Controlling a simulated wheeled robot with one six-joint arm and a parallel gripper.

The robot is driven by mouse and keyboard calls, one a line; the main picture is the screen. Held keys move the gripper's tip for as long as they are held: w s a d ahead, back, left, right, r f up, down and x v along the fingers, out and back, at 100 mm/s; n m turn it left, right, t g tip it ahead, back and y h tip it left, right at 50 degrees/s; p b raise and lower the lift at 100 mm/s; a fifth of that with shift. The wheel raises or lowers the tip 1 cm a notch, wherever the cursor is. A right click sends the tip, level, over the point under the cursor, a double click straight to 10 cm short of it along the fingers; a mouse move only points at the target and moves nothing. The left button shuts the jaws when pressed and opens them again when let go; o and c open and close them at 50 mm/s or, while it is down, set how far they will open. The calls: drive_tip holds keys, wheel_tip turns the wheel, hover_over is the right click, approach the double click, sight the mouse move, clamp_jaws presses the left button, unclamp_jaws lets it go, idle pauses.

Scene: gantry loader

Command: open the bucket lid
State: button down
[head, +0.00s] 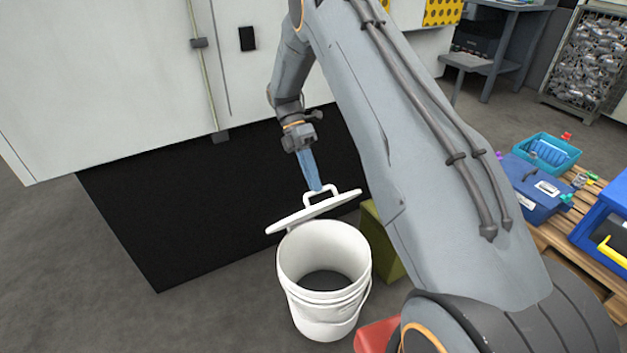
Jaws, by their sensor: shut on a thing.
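A white bucket (326,297) stands upright on the floor in the lower middle of the head view. Its mouth is uncovered, and the inside shows a dark bottom. The white lid (312,212) is above and behind the bucket's far rim, tilted, with its right end higher. A white loop handle stands on top of the lid. My gripper (315,188) comes down from above with blue fingers and is shut on this handle. I cannot tell whether the lid's lower side touches the bucket rim.
A white and black cabinet wall (215,195) stands close behind the bucket. An olive box (382,240) is just right of the bucket, and a red object (375,335) is at its front right. Blue bins (540,187) sit on a wooden pallet at right. Floor at left is clear.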

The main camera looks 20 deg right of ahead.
drive_tip(key=shift+w+f, duration=0.1)
drive_tip(key=shift+f, duration=0.05)
drive_tip(key=c, duration=1.8)
unclamp_jaws()
drive_tip(key=shift+w, duration=0.1)
